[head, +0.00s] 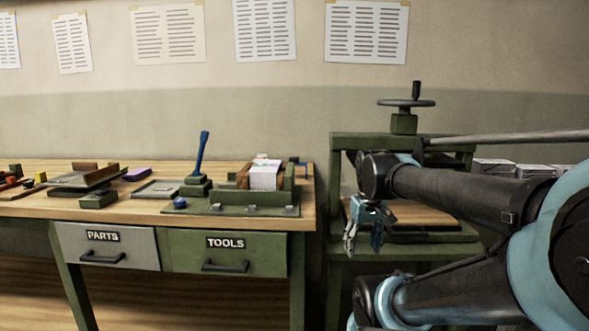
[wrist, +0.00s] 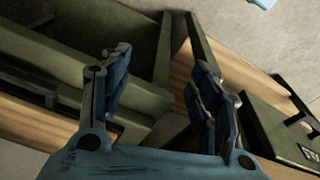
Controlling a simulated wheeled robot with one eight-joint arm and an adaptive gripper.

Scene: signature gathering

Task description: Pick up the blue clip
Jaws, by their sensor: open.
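My gripper (head: 363,238) hangs fingers down, right of the bench, in front of the green press stand. In the wrist view my gripper (wrist: 166,75) is open, with nothing between its fingers. No blue clip shows in the wrist view.
A blue-handled tool (head: 202,160) stands upright on the workbench (head: 140,208). A green fixture (head: 240,198) holds a stack of papers (head: 265,175). Below are the PARTS drawer (head: 125,256) and TOOLS drawer (head: 190,250), both shut. A green press (head: 405,123) stands on the right.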

